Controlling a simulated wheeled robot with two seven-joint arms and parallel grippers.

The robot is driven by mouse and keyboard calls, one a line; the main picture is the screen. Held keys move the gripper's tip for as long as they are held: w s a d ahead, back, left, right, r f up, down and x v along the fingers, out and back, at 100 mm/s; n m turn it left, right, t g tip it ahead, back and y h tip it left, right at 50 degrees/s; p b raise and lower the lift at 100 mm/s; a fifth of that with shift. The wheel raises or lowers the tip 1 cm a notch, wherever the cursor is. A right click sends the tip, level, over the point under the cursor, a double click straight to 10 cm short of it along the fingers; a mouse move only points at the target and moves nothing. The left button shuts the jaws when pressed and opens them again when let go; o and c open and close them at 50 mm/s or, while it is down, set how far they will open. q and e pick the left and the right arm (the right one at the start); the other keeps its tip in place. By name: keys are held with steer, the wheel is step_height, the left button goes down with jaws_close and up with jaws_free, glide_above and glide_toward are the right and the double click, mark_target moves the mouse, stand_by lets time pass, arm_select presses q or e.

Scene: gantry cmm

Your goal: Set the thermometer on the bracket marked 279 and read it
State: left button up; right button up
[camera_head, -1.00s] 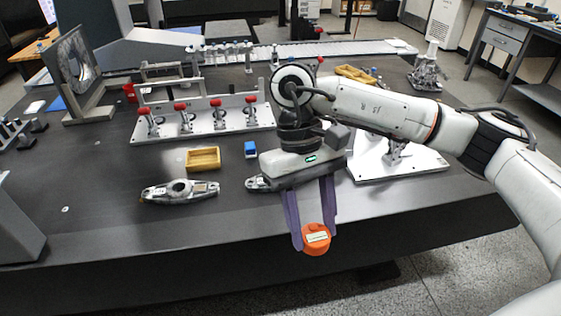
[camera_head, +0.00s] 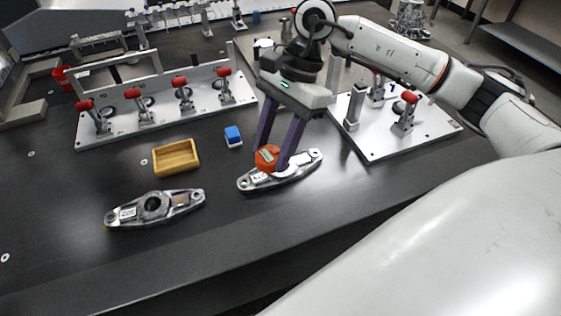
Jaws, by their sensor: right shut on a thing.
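The orange thermometer (camera_head: 267,158) with a small pale display is held between the purple fingers of my right gripper (camera_head: 277,160), which is shut on it. It is at the middle of the right metal bracket (camera_head: 303,166) and hides its centre. I cannot tell whether it touches the bracket. A second bracket (camera_head: 183,201) lies to the left, with a round opening in its middle. Both brackets carry small white labels, too small to read surely. My left gripper is not in view.
A tan tray (camera_head: 176,158) and a blue block (camera_head: 233,136) lie behind the brackets. A plate with red-handled clamps (camera_head: 160,115) stands further back. Another clamp plate (camera_head: 423,133) is right of the gripper. The dark table (camera_head: 190,255) is clear in front.

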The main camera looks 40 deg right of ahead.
steer(key=w+d+f+m+t+h+b, duration=0.2)
steer(key=w+d+m+t+b, duration=0.3)
steer(key=m, duration=0.9)
glide_above(300, 163)
steer(key=a, duration=0.4)
steer(key=shift+h, duration=0.3)
steer(key=shift+w+a+f+p, duration=0.1)
steer(key=shift+w+f+p, duration=0.1)
steer(key=shift+f, duration=2.15)
steer(key=shift+w+a+f+p, duration=0.1)
steer(key=shift+f+p, duration=0.05)
steer(key=shift+f, duration=2.2)
steer(key=o, duration=1.1)
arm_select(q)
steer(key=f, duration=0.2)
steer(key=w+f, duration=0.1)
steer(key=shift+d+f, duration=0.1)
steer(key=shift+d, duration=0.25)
